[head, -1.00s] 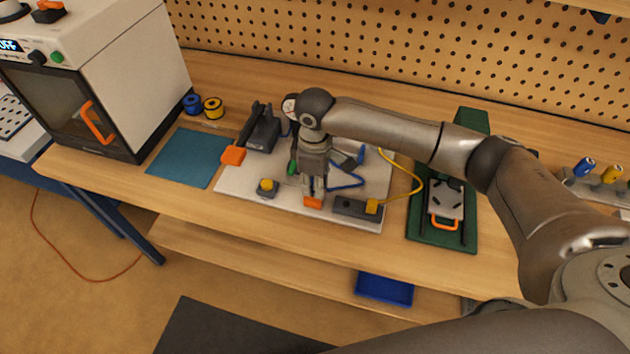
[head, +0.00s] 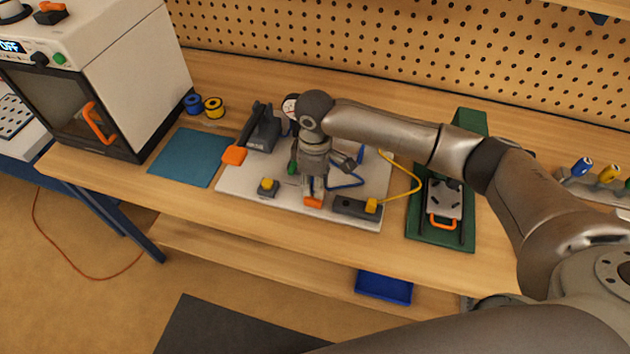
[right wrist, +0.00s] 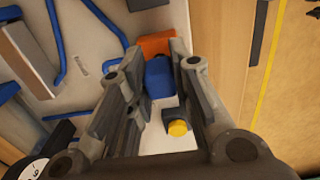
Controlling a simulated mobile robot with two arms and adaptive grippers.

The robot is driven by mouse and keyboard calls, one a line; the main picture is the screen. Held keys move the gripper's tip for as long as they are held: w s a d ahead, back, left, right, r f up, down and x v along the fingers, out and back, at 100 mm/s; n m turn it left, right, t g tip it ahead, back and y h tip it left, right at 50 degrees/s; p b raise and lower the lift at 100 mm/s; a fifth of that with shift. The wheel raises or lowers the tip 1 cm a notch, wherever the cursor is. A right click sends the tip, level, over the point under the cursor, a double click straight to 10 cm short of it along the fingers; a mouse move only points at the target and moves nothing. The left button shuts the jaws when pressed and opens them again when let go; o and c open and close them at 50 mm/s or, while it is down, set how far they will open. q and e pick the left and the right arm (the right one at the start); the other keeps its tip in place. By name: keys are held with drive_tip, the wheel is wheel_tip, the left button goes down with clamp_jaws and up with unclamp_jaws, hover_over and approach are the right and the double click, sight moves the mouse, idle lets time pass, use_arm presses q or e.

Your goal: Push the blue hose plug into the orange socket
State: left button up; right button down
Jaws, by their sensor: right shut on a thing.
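The blue hose plug (right wrist: 159,76) is between the fingers of my right gripper (right wrist: 163,95), which is shut on it. In the head view the right gripper (head: 313,190) points down at the front of the pale board. The orange socket (right wrist: 155,43) lies just beyond the plug in the right wrist view; it also shows at the fingertips in the head view (head: 313,202). Plug and socket meet in the picture, but I cannot tell how far the plug is in. The blue hose (head: 346,182) curves to the right of the gripper. My left gripper is not in view.
The pale board (head: 237,188) also holds a small block with a yellow knob (head: 268,187), a dark block with a yellow plug (head: 356,207) and a dark clamp with an orange handle (head: 262,132). A green fixture (head: 427,226) stands right, a blue mat (head: 188,157) left.

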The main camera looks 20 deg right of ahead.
drive_tip(key=shift+f+p, duration=0.75)
drive_tip(key=shift+p, duration=0.25)
idle(1.0)
drive_tip(key=c, duration=1.5)
unclamp_jaws()
drive_tip(key=shift+o, duration=0.2)
drive_tip(key=shift+r, duration=0.1)
drive_tip(key=shift+r+p, duration=2.7)
drive_tip(key=shift+p, duration=0.3)
